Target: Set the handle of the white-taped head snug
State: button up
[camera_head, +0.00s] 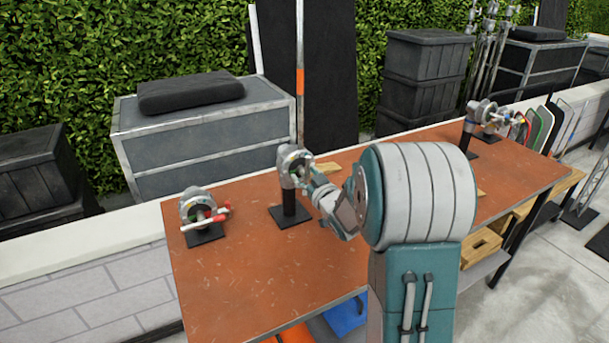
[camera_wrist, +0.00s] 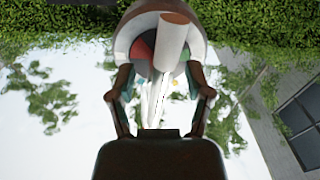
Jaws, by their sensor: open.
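A grey round head (camera_head: 294,160) stands on a black post and square base on the brown table. In the wrist view this head (camera_wrist: 135,38) shows a white cylinder on its face and a pale handle (camera_wrist: 155,102) pointing down toward me. My gripper (camera_head: 318,190) is at the front of this head; its fingers (camera_wrist: 162,100) are open, one on each side of the pale handle. I cannot tell whether they touch it. My arm and gripper hide much of the handle in the head view.
Another head with red-ended handles (camera_head: 205,214) stands on the table at the left. More head hardware (camera_head: 482,115) stands at the far right end. A pole with an orange band (camera_head: 299,85) rises behind the middle head. The table (camera_head: 250,285) is bare at front left.

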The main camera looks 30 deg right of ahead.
jog(key=s, duration=1.1)
jog(key=shift+s+d, duration=0.2)
jog(key=shift+s, duration=0.05)
jog(key=s+a+r+m+g, duration=0.1)
jog(key=s+a+g, duration=0.5)
jog(key=s, duration=0.5)
jog(key=s+a+r+g, duration=0.2)
jog(key=s+a+g, duration=0.4)
jog(key=s+a, duration=0.4)
jog(key=shift+s+a+r+m+h, duration=0.3)
jog(key=shift+s+a+m, duration=0.1)
jog(key=shift+s, duration=0.65)
